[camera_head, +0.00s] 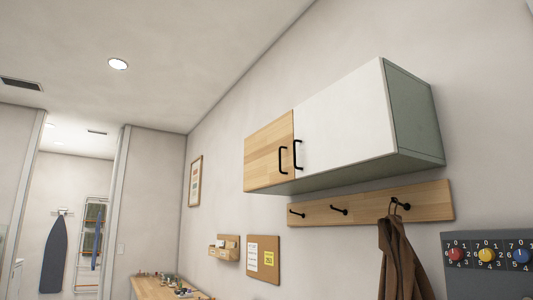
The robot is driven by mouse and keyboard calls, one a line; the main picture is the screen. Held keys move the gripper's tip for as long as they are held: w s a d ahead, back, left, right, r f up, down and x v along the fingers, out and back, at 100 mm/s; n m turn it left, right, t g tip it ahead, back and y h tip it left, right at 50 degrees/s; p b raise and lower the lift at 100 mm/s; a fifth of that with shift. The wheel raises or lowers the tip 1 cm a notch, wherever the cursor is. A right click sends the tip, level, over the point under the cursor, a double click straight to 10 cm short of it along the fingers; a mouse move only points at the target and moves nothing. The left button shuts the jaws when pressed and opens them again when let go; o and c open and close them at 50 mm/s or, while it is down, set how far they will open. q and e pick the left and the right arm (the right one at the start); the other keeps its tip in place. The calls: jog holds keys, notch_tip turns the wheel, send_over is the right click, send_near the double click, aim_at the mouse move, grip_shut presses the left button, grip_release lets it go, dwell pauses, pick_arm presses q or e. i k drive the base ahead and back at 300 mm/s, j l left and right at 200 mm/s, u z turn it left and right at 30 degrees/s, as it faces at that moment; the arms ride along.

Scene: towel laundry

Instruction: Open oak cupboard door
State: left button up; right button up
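A wall cupboard hangs on the wall at the right of the head view, with a green-grey side panel (413,115). Its left door is the oak door (266,153), with a black bar handle (283,160) near its right edge. Its other door is white (345,125), with a black handle (297,155) near its left edge. Both doors look shut. Neither of my grippers shows in this view.
Below the cupboard is a wooden hook rail (370,205) with a brown garment (402,262) on one hook. A panel with coloured dials (488,265) is at the lower right. A wooden counter (160,288) with small items stands at the lower left. A doorway is at the far left.

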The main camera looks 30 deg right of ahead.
aim_at(269, 159)
jog(key=z, duration=0.65)
jog(key=i+j+z, duration=0.1)
jog(key=i+z, duration=0.35)
jog(key=i+j+z, duration=0.25)
jog(key=z, duration=0.25)
jog(key=i+j, duration=0.05)
jog(key=i, duration=0.05)
